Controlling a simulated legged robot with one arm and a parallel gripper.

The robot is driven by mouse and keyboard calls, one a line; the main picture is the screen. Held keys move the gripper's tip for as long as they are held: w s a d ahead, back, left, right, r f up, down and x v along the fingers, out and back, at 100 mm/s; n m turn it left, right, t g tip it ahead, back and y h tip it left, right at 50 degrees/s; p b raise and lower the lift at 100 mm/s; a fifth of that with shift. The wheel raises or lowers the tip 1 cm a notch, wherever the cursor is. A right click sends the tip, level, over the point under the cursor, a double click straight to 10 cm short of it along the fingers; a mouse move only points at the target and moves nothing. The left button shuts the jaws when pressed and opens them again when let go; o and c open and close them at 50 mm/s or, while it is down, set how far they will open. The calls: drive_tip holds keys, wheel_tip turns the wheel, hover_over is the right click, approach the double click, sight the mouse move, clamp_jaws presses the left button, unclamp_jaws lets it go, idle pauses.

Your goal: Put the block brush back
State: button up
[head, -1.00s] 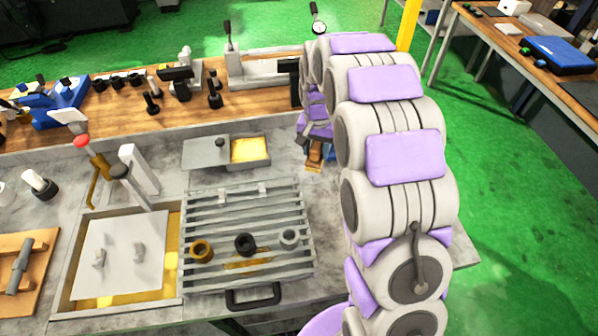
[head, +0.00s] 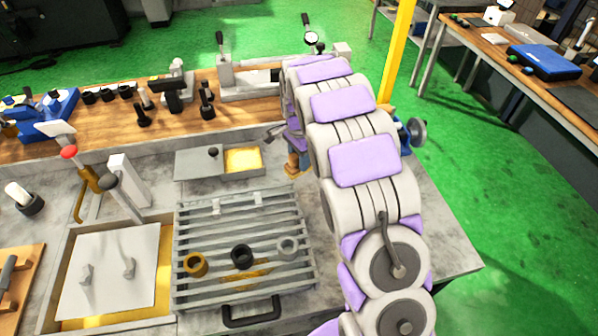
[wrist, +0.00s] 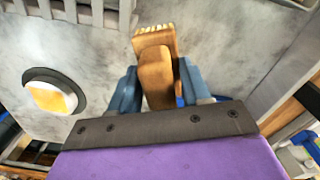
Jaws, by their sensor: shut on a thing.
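The block brush (wrist: 156,70) is wooden, with pale bristles at its far end in the wrist view. My gripper (wrist: 158,85) is shut on it, with one blue-grey finger on each side. In the head view the brush (head: 293,167) shows only as a small brown piece below my gripper (head: 295,148), over the grey bench top, right of the small tray with yellow contents (head: 205,163). My arm hides part of it. I cannot tell whether the brush touches the bench.
A slatted grey rack (head: 245,205) holds several rings at the front. A basin with a white plate (head: 110,270) is to its left. A wooden shelf (head: 120,125) with tools runs behind. A blue device with a handwheel (head: 418,132) is right of my arm. A dark-rimmed round opening (wrist: 52,92) shows yellow.

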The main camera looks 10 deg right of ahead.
drive_tip(key=shift+f, duration=0.4)
drive_tip(key=f, duration=0.2)
drive_tip(key=d+f+b, duration=0.1)
drive_tip(key=f, duration=0.1)
drive_tip(key=shift+f, duration=0.2)
drive_tip(key=shift+a, duration=0.15)
drive_tip(key=shift+a, duration=0.15)
drive_tip(key=o, duration=0.8)
drive_tip(key=shift+a, duration=0.1)
drive_tip(key=shift+o, duration=1.1)
drive_tip(key=shift+d, duration=0.25)
